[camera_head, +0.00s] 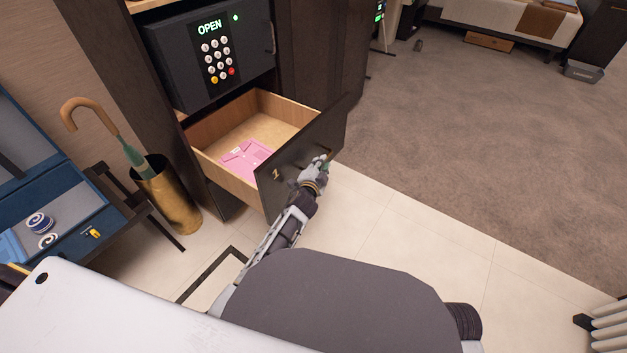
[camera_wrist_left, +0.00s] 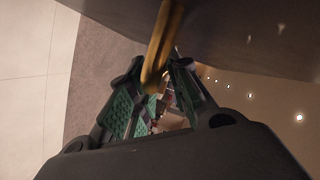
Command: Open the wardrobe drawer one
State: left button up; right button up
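The wardrobe drawer one (camera_head: 232,176) is pulled far out below the safe, with a dark front panel (camera_head: 322,133) marked "1" and light wood sides. A folded pink garment (camera_head: 246,158) lies inside. My left gripper (camera_head: 318,166) is at the outer face of the front panel. In the left wrist view, a brass bar handle (camera_wrist_left: 163,45) runs between the green-padded fingers of my left gripper (camera_wrist_left: 156,72). The fingers stand close around the handle, but whether they clamp it is unclear. My right gripper is in neither view.
A black safe (camera_head: 183,62) reading "OPEN" sits above the drawer. A brass umbrella stand (camera_head: 170,196) and an open blue suitcase (camera_head: 85,224) are at the left. Pale floor tiles (camera_head: 380,225) and brown carpet (camera_head: 470,140) to the right are clear.

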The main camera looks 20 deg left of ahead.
pick_arm(q)
jog(key=v, duration=1)
dwell(0.3)
jog(key=shift+s, duration=0.1)
dwell(0.5)
